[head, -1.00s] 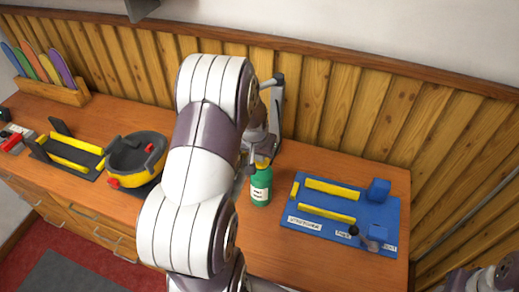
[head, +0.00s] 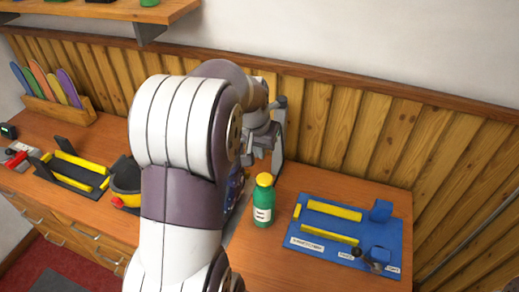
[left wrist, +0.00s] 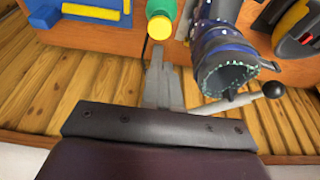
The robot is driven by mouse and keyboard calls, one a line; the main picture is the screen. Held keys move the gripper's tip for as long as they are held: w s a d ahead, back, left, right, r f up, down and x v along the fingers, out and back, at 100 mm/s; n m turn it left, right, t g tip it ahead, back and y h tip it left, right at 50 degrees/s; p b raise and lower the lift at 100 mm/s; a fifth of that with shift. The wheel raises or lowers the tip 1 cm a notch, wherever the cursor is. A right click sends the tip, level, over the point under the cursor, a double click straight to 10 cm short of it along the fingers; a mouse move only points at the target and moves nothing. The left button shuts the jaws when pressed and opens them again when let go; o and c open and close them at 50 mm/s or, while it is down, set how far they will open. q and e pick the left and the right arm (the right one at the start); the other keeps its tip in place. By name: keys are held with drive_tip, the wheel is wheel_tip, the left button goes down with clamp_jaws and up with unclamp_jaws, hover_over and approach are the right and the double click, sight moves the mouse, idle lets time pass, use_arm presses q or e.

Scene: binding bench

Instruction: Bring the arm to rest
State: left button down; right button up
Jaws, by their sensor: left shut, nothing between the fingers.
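My left arm crosses the middle of the head view, and its gripper (head: 262,148) is in the air near the back wall, above and behind the green bottle (head: 263,203). The gripper is shut and empty; its closed fingers (left wrist: 163,85) show in the left wrist view. The bottle has a yellow cap and a white label, stands upright on the bench, and is apart from the fingers. My right gripper is not in view.
A blue fixture with yellow bars (head: 333,238) lies right of the bottle. A dark blue speckled tube-like thing (left wrist: 222,58) is close beside the fingers. A black fixture (head: 70,180), a yellow-black bowl-like device (head: 125,184) and a rack of coloured pieces (head: 58,112) are left.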

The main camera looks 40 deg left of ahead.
use_arm(q)
drive_tip(key=shift+w, duration=0.15)
idle(0.5)
drive_tip(key=s+d+f+m+g+b, duration=0.1)
drive_tip(key=s+d+f+b, duration=0.1)
drive_tip(key=s+d+f, duration=0.3)
drive_tip(key=s+d+f+m+h+b, duration=0.1)
drive_tip(key=s+d+f, duration=0.4)
drive_tip(key=d, duration=0.6)
drive_tip(key=shift+s+d+f+m+g+b, duration=0.2)
drive_tip(key=shift+f+m+g+b, duration=0.2)
drive_tip(key=shift+f+m+b, duration=0.55)
